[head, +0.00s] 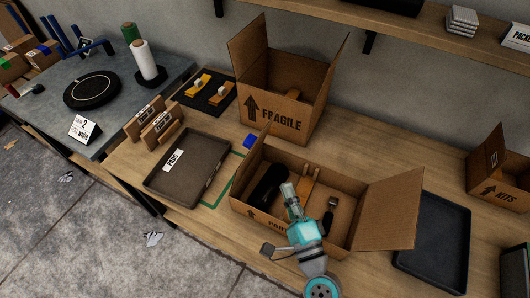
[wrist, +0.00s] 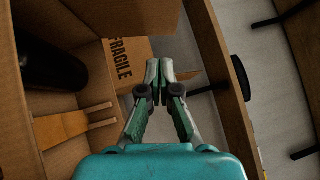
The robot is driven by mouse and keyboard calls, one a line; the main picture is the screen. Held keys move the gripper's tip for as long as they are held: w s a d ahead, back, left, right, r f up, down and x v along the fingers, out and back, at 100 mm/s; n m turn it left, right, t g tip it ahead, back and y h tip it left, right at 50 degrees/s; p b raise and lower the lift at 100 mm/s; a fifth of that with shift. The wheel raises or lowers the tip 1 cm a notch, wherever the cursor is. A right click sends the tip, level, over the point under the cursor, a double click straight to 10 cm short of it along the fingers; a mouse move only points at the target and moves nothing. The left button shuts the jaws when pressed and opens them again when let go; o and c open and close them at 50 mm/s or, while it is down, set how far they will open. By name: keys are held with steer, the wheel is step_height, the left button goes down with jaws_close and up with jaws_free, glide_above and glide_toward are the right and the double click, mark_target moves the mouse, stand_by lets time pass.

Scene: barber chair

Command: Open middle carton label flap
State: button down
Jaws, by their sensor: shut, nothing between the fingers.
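Three cartons show in the head view; I cannot tell for sure which is the middle one. The front carton (head: 340,235) is open, its small left flap raised and its large right flap (head: 392,208) spread outward. Its front lettering is partly hidden by my arm. The back carton (head: 291,125) is printed FRAGILE and has raised side flaps (head: 248,43); its lettering also shows in the wrist view (wrist: 125,58). My gripper (head: 287,187) is shut and empty over the front carton; its fingertips meet in the wrist view (wrist: 159,70).
The front carton holds a black cylinder (head: 267,184), a wooden forked piece (head: 309,178) and a dark tool (head: 328,217). A tray (head: 205,180) lies left, an empty dark tray (head: 435,235) right. The KITS carton (head: 505,190) stands far right. A wall shelf (head: 410,20) runs above.

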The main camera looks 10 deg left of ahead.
glide_toward(259, 141)
steer(key=shift+w+d, duration=0.5)
steer(key=shift+w, duration=1.75)
steer(key=shift+w+a+r, duration=0.15)
steer(key=shift+a+r, duration=0.05)
steer(key=shift+a, duration=0.35)
steer(key=shift+w+a+r, duration=0.15)
steer(key=shift+a+r, duration=0.05)
steer(key=shift+a, duration=0.4)
steer(key=shift+w+a+r, duration=0.2)
steer(key=shift+a, duration=0.35)
steer(key=shift+a, duration=0.1)
